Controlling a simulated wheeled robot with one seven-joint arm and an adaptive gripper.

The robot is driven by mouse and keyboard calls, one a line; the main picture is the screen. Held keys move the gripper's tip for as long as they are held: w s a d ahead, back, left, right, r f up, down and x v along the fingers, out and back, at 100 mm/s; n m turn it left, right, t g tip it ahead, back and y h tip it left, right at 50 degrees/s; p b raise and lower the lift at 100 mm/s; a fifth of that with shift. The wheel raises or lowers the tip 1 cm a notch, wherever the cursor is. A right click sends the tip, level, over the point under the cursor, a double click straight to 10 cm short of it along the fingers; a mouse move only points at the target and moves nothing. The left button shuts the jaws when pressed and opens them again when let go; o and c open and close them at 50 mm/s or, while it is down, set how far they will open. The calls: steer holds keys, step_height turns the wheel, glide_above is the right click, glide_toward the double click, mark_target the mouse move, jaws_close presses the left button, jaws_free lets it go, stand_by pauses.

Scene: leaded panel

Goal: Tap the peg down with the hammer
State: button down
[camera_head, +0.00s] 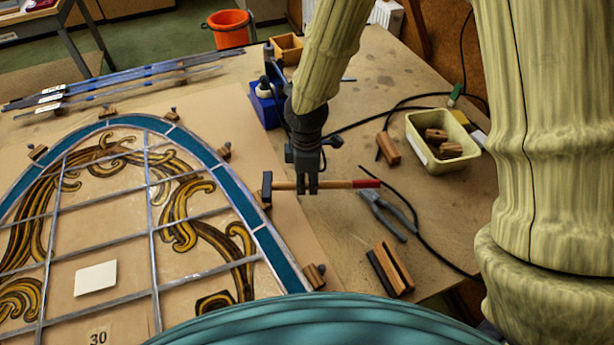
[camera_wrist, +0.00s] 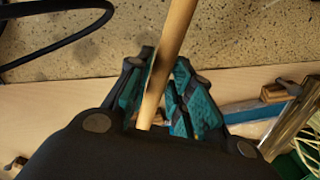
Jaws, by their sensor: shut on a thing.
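My gripper (camera_head: 308,190) is shut on the wooden handle of the hammer (camera_head: 335,184). It holds the hammer about level, with the dark head to the left and the red handle end to the right. The handle runs between my fingers (camera_wrist: 160,100) in the wrist view; the head is not clear there. Small wooden blocks with dark upright pegs sit along the panel's curved edge. One block (camera_head: 265,199) is right by the hammer head, partly hidden by it; others are a block (camera_head: 224,151) further up and a block (camera_head: 315,275) lower down. I cannot tell which peg is meant.
The leaded panel (camera_head: 190,134) with its blue border lies on the board at left. Pliers (camera_head: 388,214), a slotted wooden block (camera_head: 391,270), a loose block (camera_head: 388,148) and a cream tub (camera_head: 463,160) lie to the right. A black cable crosses the table.

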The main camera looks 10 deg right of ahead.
steer(key=shift+s+r+p, duration=0.15)
steer(key=shift+r+p, duration=1.2)
steer(key=shift+r, duration=0.05)
steer(key=shift+r+p, duration=2.25)
steer(key=shift+r, duration=0.3)
steer(key=shift+f, duration=0.1)
